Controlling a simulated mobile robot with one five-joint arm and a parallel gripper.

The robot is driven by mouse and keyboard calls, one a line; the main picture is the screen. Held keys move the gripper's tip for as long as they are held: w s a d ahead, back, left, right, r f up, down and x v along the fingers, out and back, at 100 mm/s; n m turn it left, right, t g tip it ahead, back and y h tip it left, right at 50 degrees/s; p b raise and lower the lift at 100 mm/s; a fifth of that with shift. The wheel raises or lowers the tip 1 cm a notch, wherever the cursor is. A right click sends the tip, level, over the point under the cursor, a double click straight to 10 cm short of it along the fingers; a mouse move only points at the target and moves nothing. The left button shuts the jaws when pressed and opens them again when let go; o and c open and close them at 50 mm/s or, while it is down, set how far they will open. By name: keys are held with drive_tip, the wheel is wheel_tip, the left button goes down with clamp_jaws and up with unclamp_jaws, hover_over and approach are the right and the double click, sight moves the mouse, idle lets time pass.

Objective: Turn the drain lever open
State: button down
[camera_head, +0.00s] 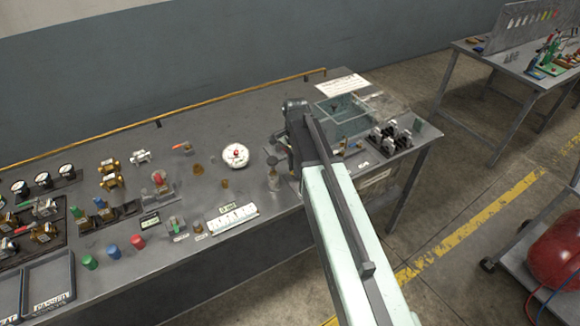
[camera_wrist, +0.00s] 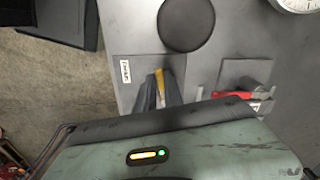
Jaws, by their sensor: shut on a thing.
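In the wrist view, a small yellow lever (camera_wrist: 159,78) stands up from a grey plate. My gripper (camera_wrist: 159,88) has its dark fingers shut on this lever, which I take to be the drain lever. Its lower part is hidden between the fingers. A white label (camera_wrist: 125,71) lies on the plate to the left; its print is too small to read. In the head view, my arm covers the fingertips and the lever, at the right part of the grey bench (camera_head: 206,120).
A red-handled part (camera_wrist: 245,95) sits right of my gripper, and a dark round disc (camera_wrist: 186,24) lies beyond it. On the bench, a clear tank (camera_head: 345,112) and several dark valves (camera_head: 392,136) stand to the right.

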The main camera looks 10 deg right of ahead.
drive_tip(key=n, duration=0.1)
drive_tip(key=d+n, duration=0.1)
drive_tip(key=n, duration=0.1)
drive_tip(key=s+n, duration=0.1)
drive_tip(key=shift+d+n, duration=0.3)
drive_tip(key=n, duration=0.2)
drive_tip(key=d+n, duration=0.1)
drive_tip(key=shift+s+n, duration=0.3)
drive_tip(key=n, duration=0.1)
drive_tip(key=d+n, duration=0.1)
drive_tip(key=n, duration=0.2)
drive_tip(key=shift+d, duration=0.25)
drive_tip(key=shift+d+n, duration=0.2)
drive_tip(key=shift+n, duration=0.6)
drive_tip(key=shift+d+n, duration=0.2)
drive_tip(key=shift+n, duration=0.6)
drive_tip(key=c, duration=1.5)
unclamp_jaws()
drive_tip(key=shift+w, duration=0.1)
drive_tip(key=shift+o, duration=0.2)
